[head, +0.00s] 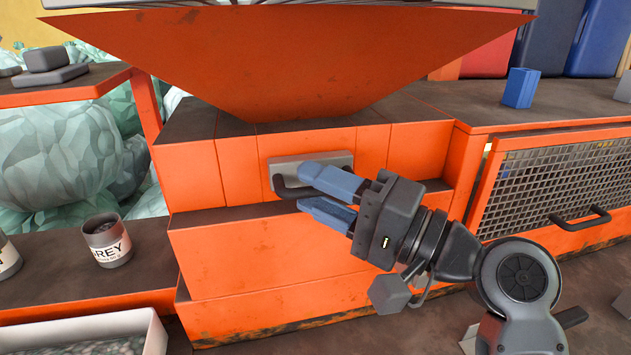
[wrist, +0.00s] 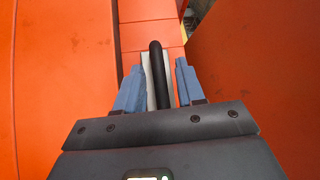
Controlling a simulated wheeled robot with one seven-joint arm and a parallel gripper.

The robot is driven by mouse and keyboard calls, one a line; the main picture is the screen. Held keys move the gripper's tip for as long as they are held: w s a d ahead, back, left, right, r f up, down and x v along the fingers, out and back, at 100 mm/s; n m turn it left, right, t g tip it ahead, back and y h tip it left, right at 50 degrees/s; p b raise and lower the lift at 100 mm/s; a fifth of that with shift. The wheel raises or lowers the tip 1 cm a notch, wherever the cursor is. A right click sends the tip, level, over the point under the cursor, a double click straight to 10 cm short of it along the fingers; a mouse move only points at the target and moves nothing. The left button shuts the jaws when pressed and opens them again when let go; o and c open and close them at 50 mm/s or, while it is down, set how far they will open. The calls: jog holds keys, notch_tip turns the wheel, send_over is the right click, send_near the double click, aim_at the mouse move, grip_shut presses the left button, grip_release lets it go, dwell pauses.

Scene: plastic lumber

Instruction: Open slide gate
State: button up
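The slide gate (head: 290,163) is a grey plate set in the orange block below the hopper, with a dark bar handle (head: 279,187) on its front. In the wrist view the handle (wrist: 156,75) runs between my two blue fingers, with the pale gate plate (wrist: 149,82) behind it. My gripper (head: 315,187) is at the handle, one finger above it and one below. The fingers are open, and in the wrist view gaps show on both sides of the handle. Part of the gate and handle is hidden behind my fingers in the head view.
The orange hopper (head: 300,60) hangs just above the gate. An orange step (head: 250,240) juts out below. To the right is a mesh door (head: 550,180) with its own dark handle (head: 580,218). A grey pot (head: 107,241) stands on the left bench.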

jog(key=shift+w+a, duration=0.2)
jog(key=shift+a, duration=0.2)
jog(key=shift+c, duration=0.2)
grip_shut()
